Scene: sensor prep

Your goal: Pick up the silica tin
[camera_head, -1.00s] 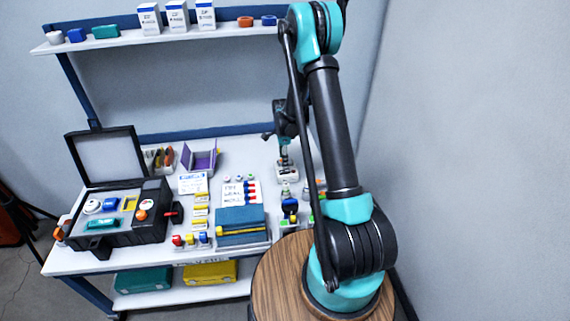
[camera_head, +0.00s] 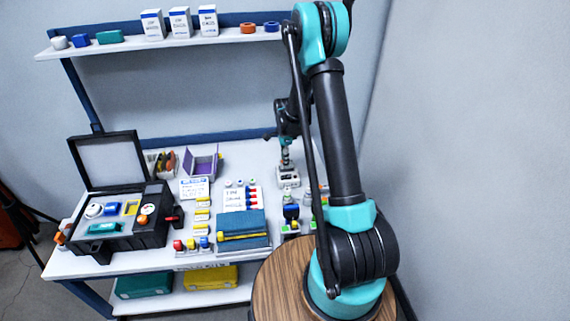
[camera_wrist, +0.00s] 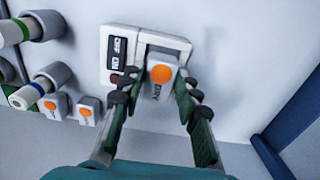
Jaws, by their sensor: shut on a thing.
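The silica tin (camera_wrist: 162,70), a small pale block with an orange dot and dark lettering, sits between the fingers of my gripper (camera_wrist: 155,92) in the wrist view. The fingers are shut on its two sides. Behind it is a white unit (camera_wrist: 120,52) with an OFF/ON label; I cannot tell whether the tin touches it. In the head view my gripper (camera_head: 286,162) is small, pointing down at the back right of the bench, and the tin cannot be made out there.
Two similar orange-dotted pieces (camera_wrist: 56,106) and grey holders with capped tubes (camera_wrist: 46,86) stand left in the wrist view. An open black case (camera_head: 130,235) is at the bench's left. A blue bar (camera_wrist: 270,158) lies at right. Bare white surface lies right of the unit.

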